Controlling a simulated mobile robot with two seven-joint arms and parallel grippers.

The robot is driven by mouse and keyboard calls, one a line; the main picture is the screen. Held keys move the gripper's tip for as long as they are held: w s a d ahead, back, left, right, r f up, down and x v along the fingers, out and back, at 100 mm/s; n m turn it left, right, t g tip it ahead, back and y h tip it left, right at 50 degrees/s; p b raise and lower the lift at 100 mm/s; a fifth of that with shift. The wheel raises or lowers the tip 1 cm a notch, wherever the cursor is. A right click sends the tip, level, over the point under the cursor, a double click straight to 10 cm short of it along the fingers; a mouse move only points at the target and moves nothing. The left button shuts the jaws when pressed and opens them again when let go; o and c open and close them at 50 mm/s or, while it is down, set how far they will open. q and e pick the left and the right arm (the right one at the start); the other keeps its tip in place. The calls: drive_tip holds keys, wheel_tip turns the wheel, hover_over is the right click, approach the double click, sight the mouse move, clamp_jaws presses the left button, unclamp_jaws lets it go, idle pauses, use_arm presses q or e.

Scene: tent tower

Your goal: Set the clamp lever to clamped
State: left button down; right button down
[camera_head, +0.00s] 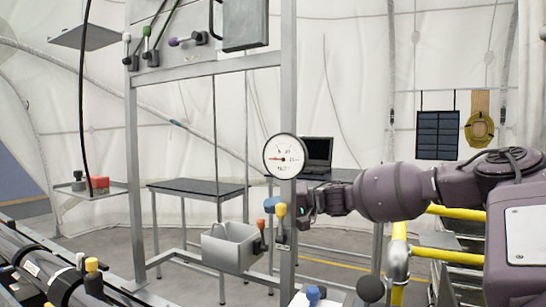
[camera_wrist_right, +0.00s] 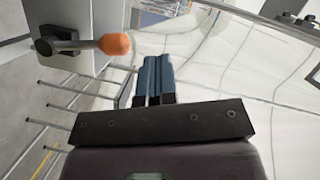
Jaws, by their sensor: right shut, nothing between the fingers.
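My right gripper (camera_head: 271,204) reaches in from the right to the metal post. Its blue fingers are shut and empty; they also show in the wrist view (camera_wrist_right: 155,80). A short lever with a yellow-orange grip (camera_head: 281,211) stands upright on a small plate on the post, beside the fingers. A lever with an orange grip and dark pivot (camera_wrist_right: 113,44) shows left of the fingers in the wrist view, apart from them. I see no label telling which lever is the clamp lever. My left gripper is not in view.
A dial gauge (camera_head: 285,156) sits on the post above the gripper. A grey bin (camera_head: 231,247) hangs left of it, with a dark-red-knobbed lever (camera_head: 261,224) alongside. Yellow rails (camera_head: 440,252) run below my right arm.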

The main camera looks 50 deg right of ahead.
wheel_tip(320, 180, up, 16)
drive_tip(key=b, duration=0.1)
drive_tip(key=shift+b, duration=0.3)
drive_tip(key=shift+s, duration=0.1)
